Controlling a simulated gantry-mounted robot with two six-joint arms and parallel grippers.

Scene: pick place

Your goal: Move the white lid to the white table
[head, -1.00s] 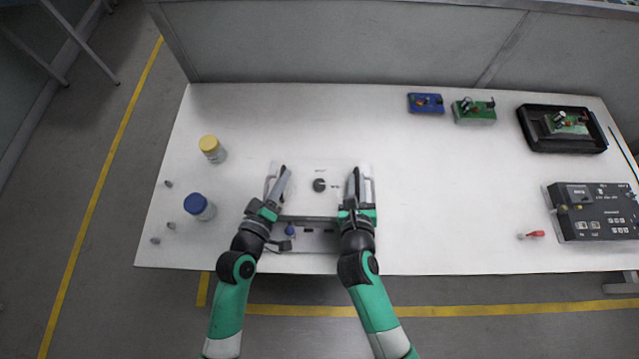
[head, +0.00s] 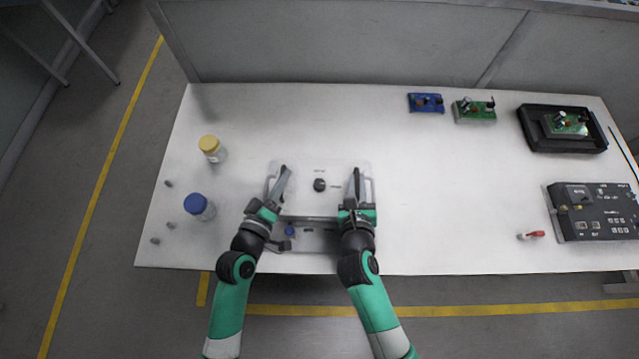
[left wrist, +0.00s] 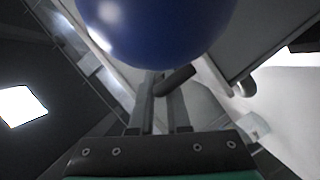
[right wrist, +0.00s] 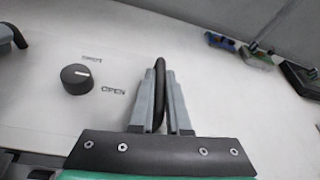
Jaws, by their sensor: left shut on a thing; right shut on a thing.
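The white lid (head: 320,203) is a flat pale panel with a black knob (head: 319,185) and a handle at each side, in the head view. It shows in the right wrist view (right wrist: 60,115) with its knob and the word OPEN. My left gripper (head: 284,172) is shut on the lid's left handle; a dark bar sits between its fingers in the left wrist view (left wrist: 165,90). My right gripper (head: 355,173) is shut on the right handle, whose dark loop shows between the fingers in the right wrist view (right wrist: 160,90). Whether the lid is raised cannot be told.
Circuit boards, a black tray (head: 535,140) and a dark control box (head: 600,228) are right.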

